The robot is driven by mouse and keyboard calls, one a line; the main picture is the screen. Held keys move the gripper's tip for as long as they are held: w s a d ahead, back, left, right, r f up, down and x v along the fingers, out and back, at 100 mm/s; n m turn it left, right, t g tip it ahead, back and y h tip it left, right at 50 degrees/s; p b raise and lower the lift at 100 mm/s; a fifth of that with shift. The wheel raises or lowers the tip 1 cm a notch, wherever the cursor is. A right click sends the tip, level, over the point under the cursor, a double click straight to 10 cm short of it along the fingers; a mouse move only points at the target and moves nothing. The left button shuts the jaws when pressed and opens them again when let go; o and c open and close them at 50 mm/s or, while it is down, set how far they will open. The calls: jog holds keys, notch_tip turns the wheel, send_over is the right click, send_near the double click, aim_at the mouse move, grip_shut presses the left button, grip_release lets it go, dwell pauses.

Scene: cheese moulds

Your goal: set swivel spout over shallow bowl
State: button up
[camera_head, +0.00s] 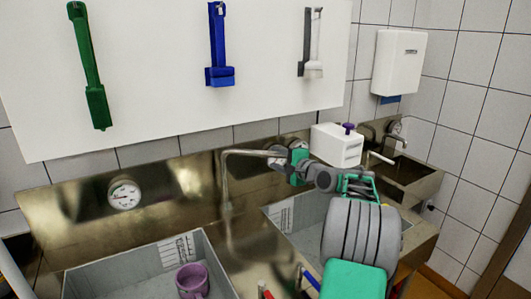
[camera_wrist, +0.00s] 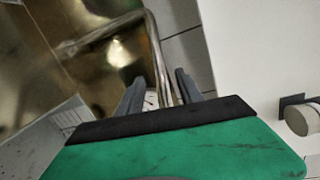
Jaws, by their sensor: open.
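In the wrist view the spout (camera_wrist: 156,48) runs down between the fingertips of my gripper (camera_wrist: 160,77). The fingers are open on either side of the pipe, with gaps visible. The left bowl (camera_head: 95,278) has a grey wall with a scale and holds a purple pot. The right bowl (camera_head: 311,207) also has a scale and is partly hidden by my arm. I cannot tell which bowl is shallower.
A purple pot (camera_head: 192,283) stands in the left bowl. A steel backsplash with a round gauge (camera_head: 124,195) lies behind. A white box (camera_head: 336,146) with a purple knob sits behind my gripper. Green, blue and grey tools hang on the white board (camera_head: 150,60) above.

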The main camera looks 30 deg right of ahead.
aim_at(268, 155)
jog(key=w, duration=0.2)
jog(key=w+p, duration=0.1)
jog(key=w, duration=0.1)
jog(key=w+f, duration=0.1)
jog(key=w, duration=0.2)
jog(key=shift+a+p, duration=0.3)
jog(key=shift+p, duration=0.1)
grip_shut()
dwell(0.8)
